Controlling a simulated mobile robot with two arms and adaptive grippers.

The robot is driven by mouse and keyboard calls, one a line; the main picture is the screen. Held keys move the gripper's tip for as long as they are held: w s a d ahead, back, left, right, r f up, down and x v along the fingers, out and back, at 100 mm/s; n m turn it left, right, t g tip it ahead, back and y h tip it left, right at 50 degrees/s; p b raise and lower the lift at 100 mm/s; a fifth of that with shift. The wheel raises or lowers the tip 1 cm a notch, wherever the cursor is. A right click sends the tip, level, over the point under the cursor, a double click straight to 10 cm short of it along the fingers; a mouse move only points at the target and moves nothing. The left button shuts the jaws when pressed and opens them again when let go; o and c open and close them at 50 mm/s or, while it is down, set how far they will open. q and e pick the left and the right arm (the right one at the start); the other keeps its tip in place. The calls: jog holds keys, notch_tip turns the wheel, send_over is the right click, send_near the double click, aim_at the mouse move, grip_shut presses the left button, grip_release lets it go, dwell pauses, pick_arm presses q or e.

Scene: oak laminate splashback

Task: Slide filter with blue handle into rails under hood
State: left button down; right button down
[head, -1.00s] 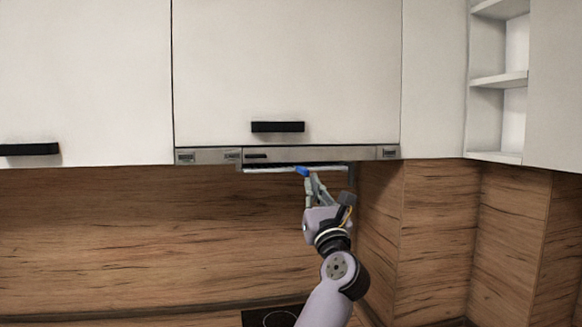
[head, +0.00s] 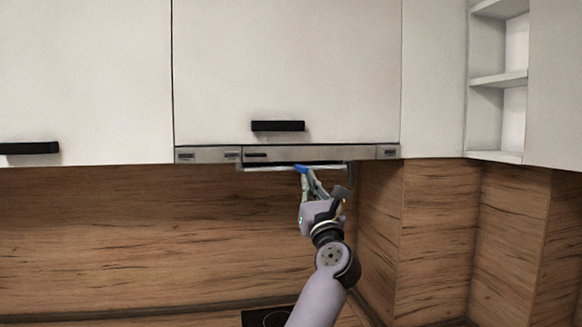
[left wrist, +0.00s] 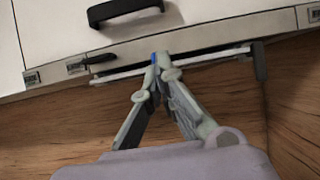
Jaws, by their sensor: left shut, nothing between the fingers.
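The filter is a thin, flat panel under the hood (head: 335,153); its pale front edge (head: 265,168) shows just below the hood front. Its small blue handle (head: 301,168) is at the middle of that edge. In the left wrist view the filter edge (left wrist: 205,59) and a sliver of the blue handle (left wrist: 154,58) show. My left gripper (head: 305,174) is shut and empty, its fingertips up against or right by the handle from below. The fingertips partly hide the handle. How far the filter sits in the rails is hidden. My right gripper is in no view.
White cabinets with black handles (head: 278,126) are above the hood. A side bracket (left wrist: 259,62) hangs at the filter's right end. A wooden splashback (head: 140,240) lies behind, with a dark hob (head: 262,317) below. Open shelves (head: 500,80) are at right.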

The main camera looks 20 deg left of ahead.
pick_arm(q)
jog(key=shift+w+a+b, duration=0.75)
jog(key=shift+w+a, duration=0.65)
jog(key=shift+w, duration=0.65)
jog(key=s+d+f, duration=0.2)
jog(key=s+d, duration=0.3)
jog(key=s, duration=0.3)
jog(key=shift+s+d+p, duration=0.2)
jog(key=shift+d+p, duration=0.1)
jog(key=shift+f, duration=0.1)
